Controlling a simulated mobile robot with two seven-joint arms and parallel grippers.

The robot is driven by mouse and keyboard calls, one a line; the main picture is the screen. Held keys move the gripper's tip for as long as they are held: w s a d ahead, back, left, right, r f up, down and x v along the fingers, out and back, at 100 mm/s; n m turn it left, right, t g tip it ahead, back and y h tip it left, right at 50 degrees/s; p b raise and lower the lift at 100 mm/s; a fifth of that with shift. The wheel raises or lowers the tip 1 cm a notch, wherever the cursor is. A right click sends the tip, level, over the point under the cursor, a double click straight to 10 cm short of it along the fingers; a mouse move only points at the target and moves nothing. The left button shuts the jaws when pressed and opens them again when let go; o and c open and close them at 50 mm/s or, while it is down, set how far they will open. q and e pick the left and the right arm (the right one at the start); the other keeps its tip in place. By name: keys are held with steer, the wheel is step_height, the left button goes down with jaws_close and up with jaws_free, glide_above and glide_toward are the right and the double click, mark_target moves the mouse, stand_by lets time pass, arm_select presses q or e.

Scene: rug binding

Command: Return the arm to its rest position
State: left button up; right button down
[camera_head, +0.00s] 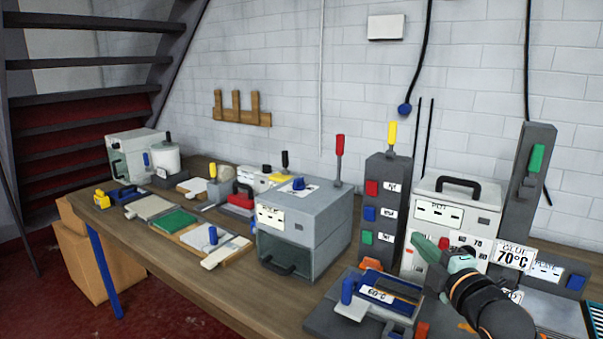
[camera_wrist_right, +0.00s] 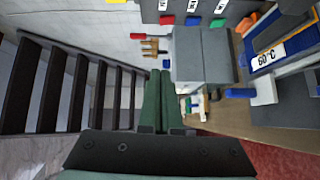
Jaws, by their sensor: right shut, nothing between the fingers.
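My right gripper (camera_head: 431,248) comes in from the lower right in the head view, in front of the white control box (camera_head: 453,206). Its green fingers are together with nothing between them. In the right wrist view the right gripper (camera_wrist_right: 161,86) shows its two green fingers side by side, pressed shut. It is above the bench and apart from the blue-framed unit with the 60°C label (camera_head: 378,294). My left gripper is not in the head view.
A grey box machine (camera_head: 302,225) stands mid-bench. A dark column with coloured buttons (camera_head: 386,210) and a tall post with a green handle (camera_head: 526,185) stand near the gripper. Sample boards (camera_head: 177,222) lie to the left. Stairs (camera_head: 85,120) rise at the far left.

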steer(key=s+a+f+m+g+h, duration=0.1)
steer(key=s+f+m+g, duration=0.2)
steer(key=s+f+m, duration=0.55)
steer(key=s+a+f+m+g+h, duration=0.1)
steer(key=s+f+g, duration=0.4)
steer(key=f, duration=0.8)
steer(key=s+f+m+g+h, duration=0.1)
steer(key=s+f+m+g, duration=0.25)
steer(key=s, duration=0.75)
steer(key=s+f+m+g, duration=0.2)
steer(key=s+f+m, duration=0.25)
steer(key=s, duration=0.55)
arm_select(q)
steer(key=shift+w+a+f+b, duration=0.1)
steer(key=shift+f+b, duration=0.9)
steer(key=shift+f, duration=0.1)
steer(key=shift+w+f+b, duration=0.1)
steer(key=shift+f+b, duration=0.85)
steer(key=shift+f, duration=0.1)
arm_select(e)
steer(key=w+a+f+t+y, duration=0.1)
steer(key=w+a+f+t, duration=0.1)
steer(key=f, duration=0.6)
steer(key=w+a+f+t+y, duration=0.1)
steer(key=a+f+t, duration=0.1)
steer(key=f, duration=0.6)
steer(key=shift+w+t, duration=0.4)
steer(key=shift+t, duration=0.25)
